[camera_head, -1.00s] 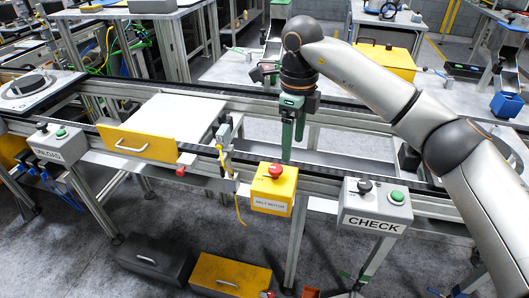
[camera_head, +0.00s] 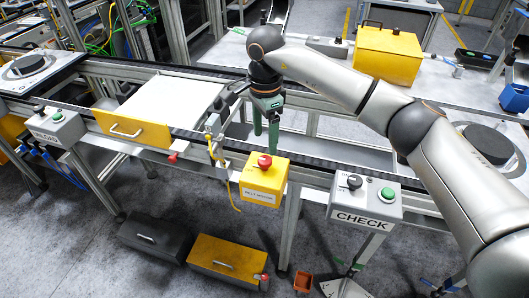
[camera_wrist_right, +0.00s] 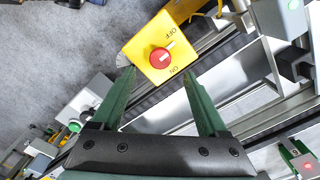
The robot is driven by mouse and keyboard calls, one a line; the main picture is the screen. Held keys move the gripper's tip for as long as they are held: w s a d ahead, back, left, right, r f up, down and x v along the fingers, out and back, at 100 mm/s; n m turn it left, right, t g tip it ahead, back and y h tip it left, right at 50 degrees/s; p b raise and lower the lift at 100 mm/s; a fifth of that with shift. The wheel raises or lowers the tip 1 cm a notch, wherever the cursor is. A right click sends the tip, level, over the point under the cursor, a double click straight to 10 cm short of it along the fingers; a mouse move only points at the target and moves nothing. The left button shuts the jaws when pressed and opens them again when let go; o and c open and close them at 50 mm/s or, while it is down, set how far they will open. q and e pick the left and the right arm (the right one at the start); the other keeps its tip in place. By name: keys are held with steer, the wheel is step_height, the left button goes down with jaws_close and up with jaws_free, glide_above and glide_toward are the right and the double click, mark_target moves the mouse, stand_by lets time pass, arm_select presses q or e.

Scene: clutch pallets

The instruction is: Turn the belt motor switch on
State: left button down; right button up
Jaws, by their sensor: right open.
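The belt motor switch is a red round knob (camera_head: 264,162) on a yellow box (camera_head: 262,186) mounted on the conveyor's near side. In the right wrist view the knob (camera_wrist_right: 160,58) has a white mark and sits on the yellow face (camera_wrist_right: 140,49) between the words OFF and ON. My right gripper (camera_head: 265,150) has green fingers pointing down, just behind the knob in the head view. In the wrist view the right gripper (camera_wrist_right: 159,73) is open and empty, its fingers on either side of the knob's line, apart from it. My left gripper is not in view.
A grey CHECK box (camera_head: 364,201) with a black knob and green button stands right of the yellow box. A yellow-fronted drawer (camera_head: 131,132) and a thin post (camera_head: 213,130) are to the left. The conveyor rail (camera_head: 318,168) runs behind the switch.

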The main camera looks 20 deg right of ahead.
mark_target(265, 159)
step_height(265, 159, down, 7)
steer(key=shift+p, duration=0.55)
jaws_close()
stand_by(0.3)
